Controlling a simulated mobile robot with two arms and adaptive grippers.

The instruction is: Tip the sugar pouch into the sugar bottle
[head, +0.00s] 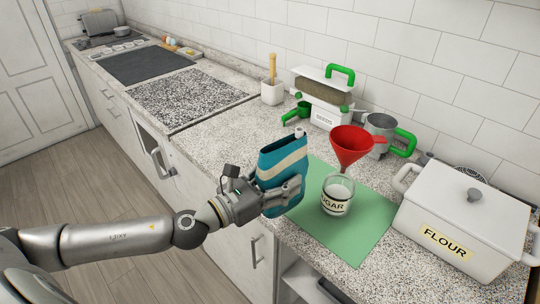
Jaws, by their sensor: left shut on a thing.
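The sugar pouch (283,163) is teal with a cream band and stands upright, its open top facing up. My left gripper (290,192) is shut on it from the left side, over the green mat (349,241). The sugar bottle (337,198) is a clear glass jar labelled SUGAR, standing on the mat to the right of the pouch. White contents show inside it. A red funnel (351,146) is above the bottle; its spout points down toward the bottle's mouth. The pouch and bottle are apart. My right gripper is not in view.
A white FLOUR container (461,232) stands at the right. Behind are a white-and-green seeds dispenser (323,98), a metal cup with a green handle (380,126) and a white utensil pot (272,93). The front of the mat is clear.

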